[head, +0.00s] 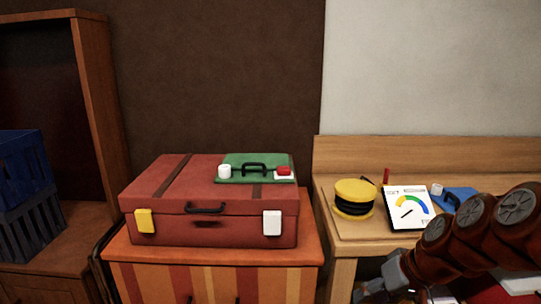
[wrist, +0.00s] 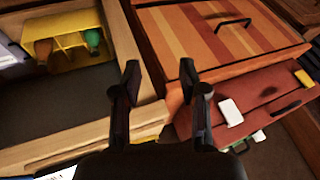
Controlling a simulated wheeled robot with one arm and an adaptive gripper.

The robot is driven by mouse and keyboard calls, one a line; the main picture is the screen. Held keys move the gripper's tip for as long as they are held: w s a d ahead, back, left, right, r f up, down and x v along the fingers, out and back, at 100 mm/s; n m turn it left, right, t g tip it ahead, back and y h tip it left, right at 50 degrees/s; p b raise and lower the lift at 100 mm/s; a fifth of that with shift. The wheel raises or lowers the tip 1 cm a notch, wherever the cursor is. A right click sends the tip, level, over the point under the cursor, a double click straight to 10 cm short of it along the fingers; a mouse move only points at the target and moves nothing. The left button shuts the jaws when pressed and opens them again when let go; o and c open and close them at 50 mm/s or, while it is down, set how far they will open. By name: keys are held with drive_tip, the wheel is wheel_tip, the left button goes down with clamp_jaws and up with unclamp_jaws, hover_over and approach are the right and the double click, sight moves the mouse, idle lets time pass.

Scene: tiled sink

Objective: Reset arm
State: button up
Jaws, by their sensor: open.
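My gripper (wrist: 160,70) shows in the wrist view with its two black fingers spread apart and nothing between them. Beyond the fingers are the side edge of the wooden desk (wrist: 122,40) and the striped cabinet (wrist: 215,40). In the head view my arm comes in at the lower right, bent in front of the desk (head: 340,235). The arm's end drops toward the bottom edge there, and the fingers cannot be made out clearly.
A red suitcase (head: 160,190) with a green case (head: 235,165) on it lies on the striped cabinet (head: 215,275). A yellow-black reel (head: 354,190) and a gauge card (head: 408,210) are on the desk. The wrist view shows a yellow tray (wrist: 68,62).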

drive_tip(key=s+a+f+g+h, duration=0.1)
drive_tip(key=s+f+g+h, duration=0.2)
drive_tip(key=s, duration=0.9)
drive_tip(key=s+a+f+g+h, duration=0.2)
drive_tip(key=s+f+g, duration=0.2)
drive_tip(key=s, duration=0.7)
wheel_tip(320, 180, up, 20)
drive_tip(key=t+p, duration=0.1)
drive_tip(key=p, duration=1.7)
drive_tip(key=shift+w+y, duration=0.25)
drive_tip(key=shift+y, duration=0.05)
